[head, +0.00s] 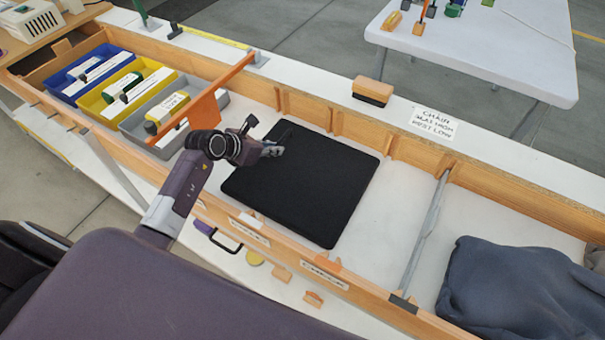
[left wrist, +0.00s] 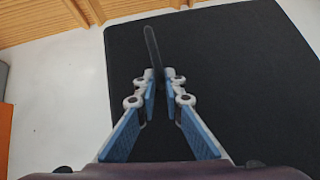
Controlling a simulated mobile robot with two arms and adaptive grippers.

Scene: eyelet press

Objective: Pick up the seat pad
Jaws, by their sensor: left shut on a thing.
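The seat pad (head: 310,190) is a black, flat square inside the wooden-walled bay. It appears to lie flat on the white floor of the bay. In the left wrist view the pad (left wrist: 240,90) fills the middle and right. My left gripper (head: 272,149) is over the pad's left far part. In the left wrist view its fingertips (left wrist: 168,80) are closed around a thin dark upright strip, seemingly a tab or loop of the pad. Where the strip joins the pad is hidden. My right gripper is not in view.
An orange bar (head: 210,98) crosses the bay left of the gripper, beside blue, yellow and grey bins (head: 135,125). A grey metal divider (head: 428,232) and dark cloth (head: 515,290) are to the right. A brush (head: 372,91) sits on the far ledge. White floor is bare right of the pad.

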